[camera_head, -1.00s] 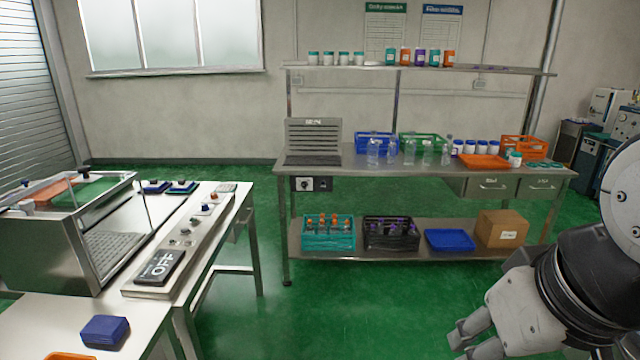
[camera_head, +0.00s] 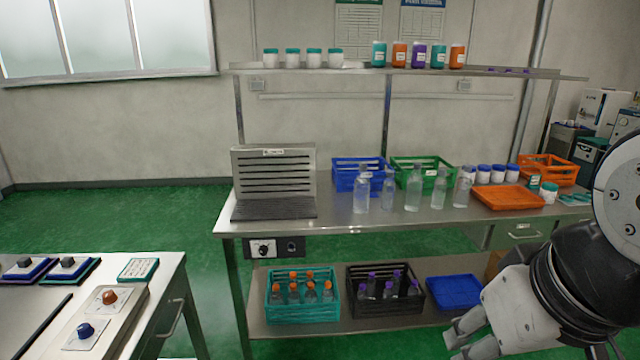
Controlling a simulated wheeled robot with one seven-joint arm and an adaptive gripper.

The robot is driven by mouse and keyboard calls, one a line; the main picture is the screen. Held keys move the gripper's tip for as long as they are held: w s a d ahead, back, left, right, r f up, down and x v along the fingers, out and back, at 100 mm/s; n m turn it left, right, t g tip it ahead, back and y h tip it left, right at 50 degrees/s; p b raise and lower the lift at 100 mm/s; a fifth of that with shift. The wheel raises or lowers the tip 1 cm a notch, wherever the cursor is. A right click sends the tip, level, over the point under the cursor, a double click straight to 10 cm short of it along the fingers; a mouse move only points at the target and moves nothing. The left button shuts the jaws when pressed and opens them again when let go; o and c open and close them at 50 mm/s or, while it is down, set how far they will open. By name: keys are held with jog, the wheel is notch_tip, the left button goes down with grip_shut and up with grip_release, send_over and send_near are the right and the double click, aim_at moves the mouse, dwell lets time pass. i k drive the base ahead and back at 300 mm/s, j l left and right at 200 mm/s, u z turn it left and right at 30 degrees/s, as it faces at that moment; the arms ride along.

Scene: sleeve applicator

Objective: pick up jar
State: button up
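Several jars are in view. White jars with teal lids (camera_head: 292,58) stand in a row on the left of the upper shelf. Coloured jars (camera_head: 399,55) in teal, orange and purple stand further right on it. White jars with blue lids (camera_head: 484,174) stand on the bench behind an orange tray. A white jar with a teal lid (camera_head: 549,193) stands at the tray's right end. Which jar the task means cannot be told. My gripper (camera_head: 465,343) is at the lower right, in front of the bench and apart from all jars. Its fingers look parted, with nothing between them.
The steel bench (camera_head: 340,222) holds clear bottles (camera_head: 413,188), a blue crate (camera_head: 350,178), a green crate (camera_head: 436,178), an orange tray (camera_head: 507,198) and a louvred metal unit (camera_head: 273,172). A control table (camera_head: 165,275) stands at lower left, with green floor between.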

aim_at(548, 191)
jog(key=i+z, duration=0.3)
jog(key=i, duration=0.25)
jog(key=i+z, duration=0.25)
jog(key=i, duration=0.3)
jog(key=i+j+z, duration=0.3)
jog(key=i, duration=0.25)
jog(key=i+l, duration=1.2)
jog(key=i+l+u, duration=0.1)
jog(key=i+l, duration=0.15)
jog(key=l, duration=0.2)
